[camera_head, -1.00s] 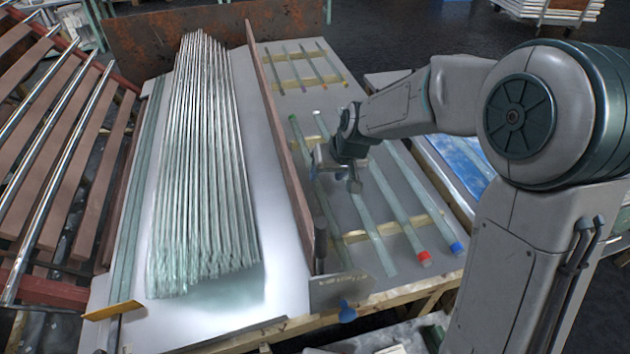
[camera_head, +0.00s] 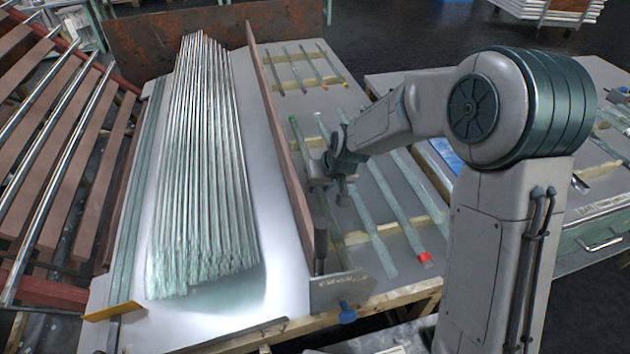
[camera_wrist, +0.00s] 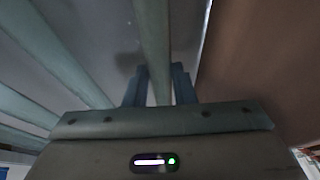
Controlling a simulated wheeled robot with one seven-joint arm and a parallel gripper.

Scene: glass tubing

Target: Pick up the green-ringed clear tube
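The green-ringed clear tube (camera_head: 301,142) lies lengthwise on the grey table, nearest the brown upright board, with its green end at the back. My gripper (camera_head: 318,182) is over its middle and hides part of it. In the wrist view, a clear tube (camera_wrist: 153,40) runs between the two dark fingers of my gripper (camera_wrist: 159,85), with a gap on each side. It appears to be the same tube, as it is the one nearest the board. Its green ring is out of that view. Whether the fingertips reach down beside it is hard to tell.
The brown board (camera_head: 281,145) stands close on the left of the tube. More tubes lie to the right, one with a red end (camera_head: 424,258). Wooden strips (camera_head: 357,237) lie under the tubes. A large stack of clear tubes (camera_head: 200,180) lies beyond the board.

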